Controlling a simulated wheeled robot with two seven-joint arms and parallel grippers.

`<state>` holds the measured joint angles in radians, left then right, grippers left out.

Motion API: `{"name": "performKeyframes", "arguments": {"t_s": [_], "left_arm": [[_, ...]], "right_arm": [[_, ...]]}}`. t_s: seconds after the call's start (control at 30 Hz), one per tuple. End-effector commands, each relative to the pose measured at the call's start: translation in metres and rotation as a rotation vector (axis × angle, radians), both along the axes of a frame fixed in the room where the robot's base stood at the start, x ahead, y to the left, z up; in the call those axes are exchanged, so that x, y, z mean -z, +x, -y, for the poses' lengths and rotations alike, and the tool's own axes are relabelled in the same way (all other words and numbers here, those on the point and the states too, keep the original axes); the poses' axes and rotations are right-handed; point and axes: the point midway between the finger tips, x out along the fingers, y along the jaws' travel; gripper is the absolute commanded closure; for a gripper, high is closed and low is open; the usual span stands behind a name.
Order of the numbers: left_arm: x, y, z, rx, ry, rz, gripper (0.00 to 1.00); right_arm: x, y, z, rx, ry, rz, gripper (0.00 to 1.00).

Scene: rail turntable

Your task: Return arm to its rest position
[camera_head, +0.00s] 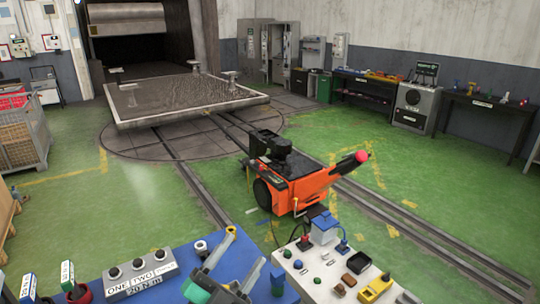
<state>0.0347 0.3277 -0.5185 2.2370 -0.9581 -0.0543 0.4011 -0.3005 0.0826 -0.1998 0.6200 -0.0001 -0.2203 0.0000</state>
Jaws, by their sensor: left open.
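My left gripper (234,272) is at the bottom edge, a little left of the middle, over the blue bench top (150,264). Its grey fingers are apart and I see nothing held between them. A yellow-tipped bar lies close to it; I cannot tell whether they touch. The lower part of my left arm is cut off by the frame. My right gripper is not in view.
A grey box marked ONE TWO (142,277) stands on the bench, left of the gripper. A pale panel (325,268) with buttons and a yellow device (375,289) lies right. Beyond are an orange machine (292,186), floor rails and a platform (185,98). Green floor is open.

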Motion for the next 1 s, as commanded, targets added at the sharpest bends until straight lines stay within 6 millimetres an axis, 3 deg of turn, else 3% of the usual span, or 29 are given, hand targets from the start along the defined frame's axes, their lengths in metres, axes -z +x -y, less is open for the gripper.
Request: {"name": "performKeyframes", "arguments": {"t_s": [0.1,0.23,0.37,0.43,0.6,0.7,1.0], "left_arm": [[0.03,0.013,-0.046,-0.181,-0.125,-0.216,0.38],[0.079,0.013,-0.093,-0.365,-0.22,-0.482,0.38],[0.139,-0.007,-0.131,-0.519,-0.275,-0.774,0.38],[0.172,-0.026,-0.147,-0.589,-0.288,-0.94,0.38],[0.237,-0.087,-0.168,-0.696,-0.282,-1.309,0.38],[0.261,-0.121,-0.172,-0.723,-0.264,-1.478,0.38],[0.297,-0.212,-0.172,-0.732,-0.19,-1.871,0.38]], "right_arm": [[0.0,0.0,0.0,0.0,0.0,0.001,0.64],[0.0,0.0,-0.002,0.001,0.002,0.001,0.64],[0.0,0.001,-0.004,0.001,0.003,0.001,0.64],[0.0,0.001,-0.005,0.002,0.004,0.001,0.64],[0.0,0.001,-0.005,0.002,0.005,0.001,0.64],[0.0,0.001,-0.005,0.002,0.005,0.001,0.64],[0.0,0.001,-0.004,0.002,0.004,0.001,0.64]]}}
